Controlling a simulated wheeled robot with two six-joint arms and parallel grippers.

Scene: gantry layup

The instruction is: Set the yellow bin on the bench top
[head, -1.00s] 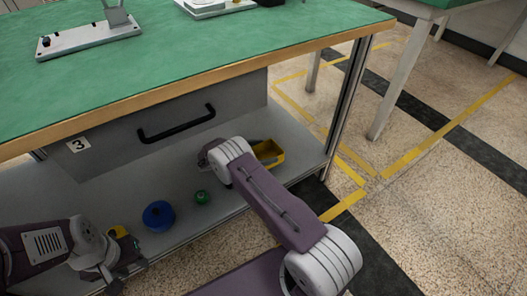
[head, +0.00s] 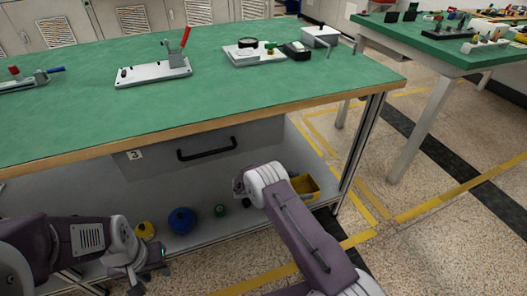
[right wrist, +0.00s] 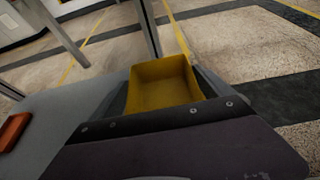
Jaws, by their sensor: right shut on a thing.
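The yellow bin (head: 305,187) is at the right end of the shelf under the green bench top (head: 220,100). My right wrist partly covers it in the head view. In the right wrist view the yellow bin (right wrist: 163,72) looks open and empty, and my right gripper (right wrist: 163,90) is shut on it, a finger on each side. I cannot tell whether the bin is touching the shelf. My left gripper (head: 150,272) is low in front of the shelf, away from the bin; its finger gap is unclear.
The shelf (head: 160,198) also holds a blue ball (head: 182,220), a yellow object (head: 145,230) and a small green object (head: 220,210). Fixtures (head: 153,70) stand along the bench top's back. Its front strip is clear. A bench leg (head: 361,150) stands right of the bin.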

